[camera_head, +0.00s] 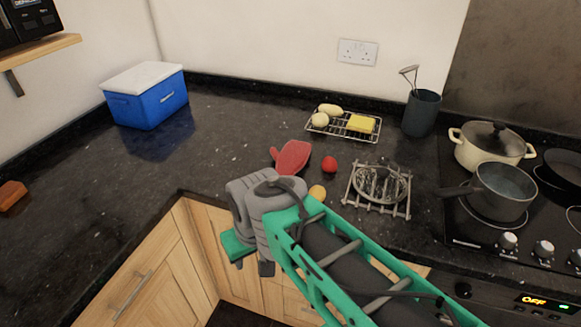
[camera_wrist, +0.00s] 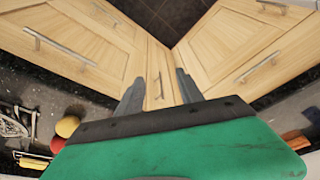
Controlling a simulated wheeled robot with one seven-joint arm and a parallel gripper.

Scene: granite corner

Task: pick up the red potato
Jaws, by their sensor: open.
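The red potato (camera_head: 330,164) is a small, round red thing lying on the dark granite counter, between a red oven mitt (camera_head: 293,157) and a wire trivet (camera_head: 378,187). In the wrist view a red round thing (camera_wrist: 57,145), seemingly the potato, shows at the lower left, partly cut off by my gripper's green body. My gripper (camera_head: 253,264) is in front of the counter's inner corner, to the left and front of the potato and apart from it. In the wrist view its two fingers (camera_wrist: 160,88) are spread, with nothing between them, over the cabinet fronts.
A yellow round thing (camera_head: 317,191) lies just in front of the potato, partly hidden by my arm. A rack (camera_head: 343,129) with pale potatoes and a yellow block stands behind. Pots (camera_head: 492,145) are on the hob at right. A blue cooler (camera_head: 146,102) stands at left; counter between is clear.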

